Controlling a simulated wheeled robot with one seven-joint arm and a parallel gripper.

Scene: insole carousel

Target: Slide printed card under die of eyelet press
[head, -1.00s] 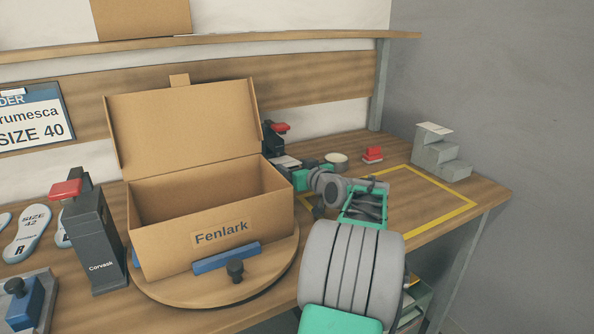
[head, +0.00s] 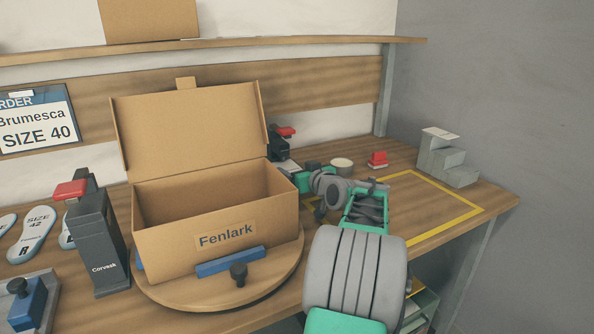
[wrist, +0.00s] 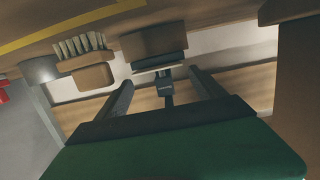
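A dark press with a red lever (head: 285,132) stands behind the open box, partly hidden by it; its die cannot be made out. Another white card (head: 441,133) lies on top of the grey stepped block. My gripper (head: 303,181) is low over the bench beside the box's right side, near that press. In the wrist view, my gripper's two fingers (wrist: 163,80) are apart, with a small dark object visible in the gap and no clear contact.
The open Fenlark box (head: 225,236) stands on a round turntable (head: 270,280), close left of my gripper. A brush (wrist: 85,62) shows in the wrist view. The yellow-outlined area (head: 455,215) is largely clear.

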